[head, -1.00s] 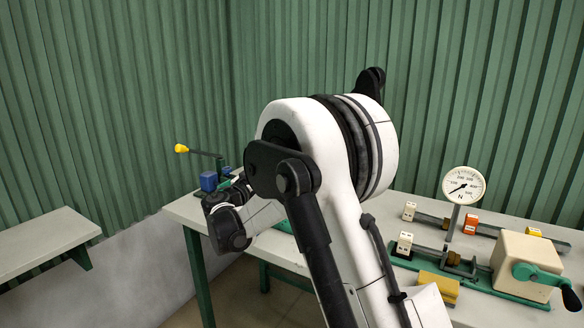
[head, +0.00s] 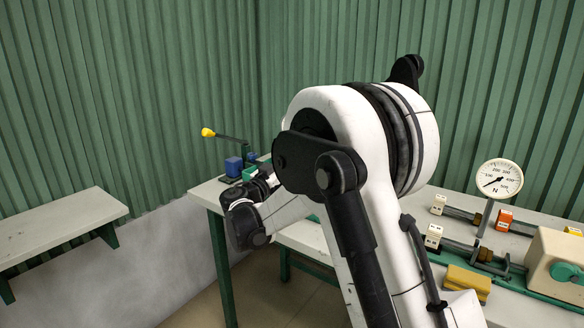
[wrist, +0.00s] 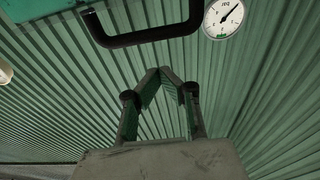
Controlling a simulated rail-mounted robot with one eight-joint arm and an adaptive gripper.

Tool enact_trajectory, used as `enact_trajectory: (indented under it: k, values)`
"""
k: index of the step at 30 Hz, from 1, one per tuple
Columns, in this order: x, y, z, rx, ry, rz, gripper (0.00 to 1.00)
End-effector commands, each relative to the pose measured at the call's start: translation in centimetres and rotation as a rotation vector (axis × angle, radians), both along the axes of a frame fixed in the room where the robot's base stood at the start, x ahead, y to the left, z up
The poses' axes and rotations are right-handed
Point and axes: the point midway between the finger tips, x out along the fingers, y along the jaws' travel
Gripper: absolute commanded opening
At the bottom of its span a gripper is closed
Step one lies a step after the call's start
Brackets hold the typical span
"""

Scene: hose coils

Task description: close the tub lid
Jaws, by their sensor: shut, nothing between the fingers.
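My gripper (wrist: 160,76) is in the wrist view, its green and black fingers brought together at the tips with nothing between them. In the head view my arm hides most of the gripper. No tub or lid can be made out for certain. A green surface (wrist: 35,8) cut off at the top left of the wrist view may be part of one; I cannot tell. A black bar handle (wrist: 145,38) is beside it, beyond my fingertips and apart from them.
In the head view, a bench (head: 208,190) carries a blue block (head: 233,166) and a yellow-knobbed lever (head: 208,132). A gauge (head: 498,179), pale blocks and a yellow block (head: 467,283) stand at right. An empty shelf (head: 60,222) is at left. A dial (wrist: 223,18) shows in the wrist view.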

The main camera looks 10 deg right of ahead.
Motion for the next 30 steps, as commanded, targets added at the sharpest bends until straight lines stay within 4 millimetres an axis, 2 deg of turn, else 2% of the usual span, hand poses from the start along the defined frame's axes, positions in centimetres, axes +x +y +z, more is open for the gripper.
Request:
enact_trajectory:
  k: [1, 3, 6, 15, 25, 30]
  values:
    - [-0.2, 0.1, 1.6, 0.000, 0.000, 0.000, 0.00]
    - [-1.2, 1.3, 0.0, 0.000, 0.000, 0.001, 0.00]
    - [-2.4, 2.7, -1.2, 0.000, 0.000, 0.002, 0.00]
    - [-5.3, 5.6, -3.7, 0.001, -0.001, 0.000, 0.00]
    - [-6.0, 6.4, -4.3, 0.000, 0.000, -0.001, 0.00]
    - [-6.3, 5.6, -3.9, 0.006, 0.027, -0.007, 0.00]
